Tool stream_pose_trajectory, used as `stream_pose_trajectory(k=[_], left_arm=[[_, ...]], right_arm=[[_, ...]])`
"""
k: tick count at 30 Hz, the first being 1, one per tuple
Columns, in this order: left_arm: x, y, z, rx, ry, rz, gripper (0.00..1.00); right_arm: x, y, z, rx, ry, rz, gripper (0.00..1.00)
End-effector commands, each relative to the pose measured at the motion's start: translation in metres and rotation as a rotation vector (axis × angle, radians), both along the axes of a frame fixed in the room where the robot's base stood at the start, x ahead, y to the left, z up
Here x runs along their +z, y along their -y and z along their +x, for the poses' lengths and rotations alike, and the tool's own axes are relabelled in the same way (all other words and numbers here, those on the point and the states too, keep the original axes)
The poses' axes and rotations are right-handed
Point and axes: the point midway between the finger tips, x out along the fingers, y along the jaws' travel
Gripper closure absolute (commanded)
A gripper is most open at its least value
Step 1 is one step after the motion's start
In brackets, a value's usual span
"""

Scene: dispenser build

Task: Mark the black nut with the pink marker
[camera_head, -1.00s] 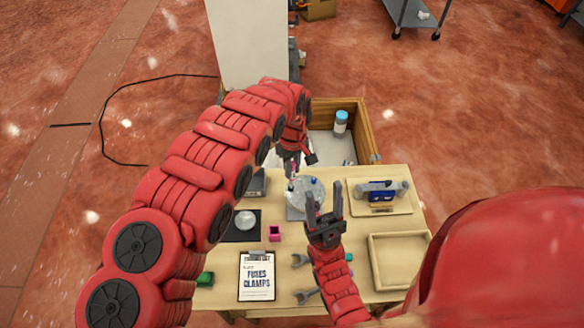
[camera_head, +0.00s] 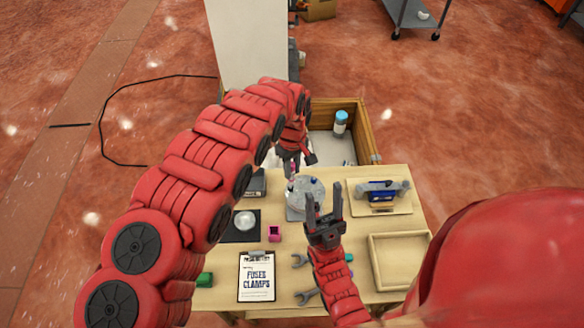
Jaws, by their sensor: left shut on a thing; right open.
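My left gripper (camera_head: 291,166) points down over the far left part of a round grey dispenser disc (camera_head: 306,202). It is shut on a thin, partly pink thing, which looks like the pink marker (camera_head: 291,177). The marker's lower end is at or just above the disc; I cannot tell if it touches. Small dark and blue spots show on the disc, but I cannot make out the black nut. My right gripper (camera_head: 324,193) is open and empty, with its fingers pointing away from me in front of the disc's right side.
A pink holder (camera_head: 274,233), a clipboard (camera_head: 257,277), wrenches (camera_head: 306,296) and a dish on a black mat (camera_head: 232,233) lie on the wooden table. A wooden tray (camera_head: 399,235) and a board with a blue device (camera_head: 382,208) are at right. A crate (camera_head: 357,115) stands behind.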

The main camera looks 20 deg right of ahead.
Motion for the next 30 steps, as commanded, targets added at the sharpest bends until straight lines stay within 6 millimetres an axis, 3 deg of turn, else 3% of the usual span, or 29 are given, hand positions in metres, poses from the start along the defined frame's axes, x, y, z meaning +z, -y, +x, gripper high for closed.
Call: stream_pose_trajectory(k=[30], left_arm=[[-0.013, 0.000, 0.000, 0.000, 0.000, 0.000, 1.00]], right_arm=[[-0.009, 0.000, 0.000, 0.000, 0.000, 0.000, 0.49]])
